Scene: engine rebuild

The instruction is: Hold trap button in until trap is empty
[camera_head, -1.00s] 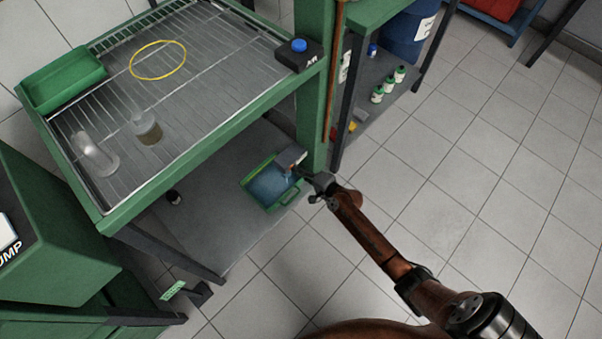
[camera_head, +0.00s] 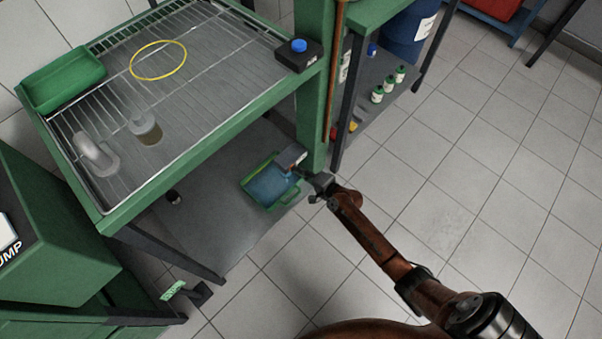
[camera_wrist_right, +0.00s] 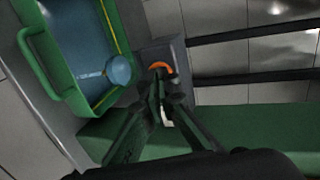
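The trap is a small grey box (camera_head: 291,157) low on the green post, also in the right wrist view (camera_wrist_right: 165,50). An orange ring (camera_wrist_right: 160,67) shows on its face, with the button there largely hidden by my fingertips. My right gripper (camera_head: 302,172) is at the trap; in the right wrist view its fingertips (camera_wrist_right: 162,90) are together at the ring, apparently touching. A green tray (camera_head: 251,188) with bluish liquid sits below the trap. A pale round patch with a light streak (camera_wrist_right: 119,70) shows over the liquid. The trap's inside is hidden. My left gripper is not in view.
A wire-rack bench (camera_head: 215,75) stands above, holding a green bin (camera_head: 62,78), a yellow ring (camera_head: 184,58), clear vessels and a black box with a blue button (camera_head: 299,46). Small bottles (camera_head: 377,95) stand on a shelf behind the post. Tiled floor is clear at right.

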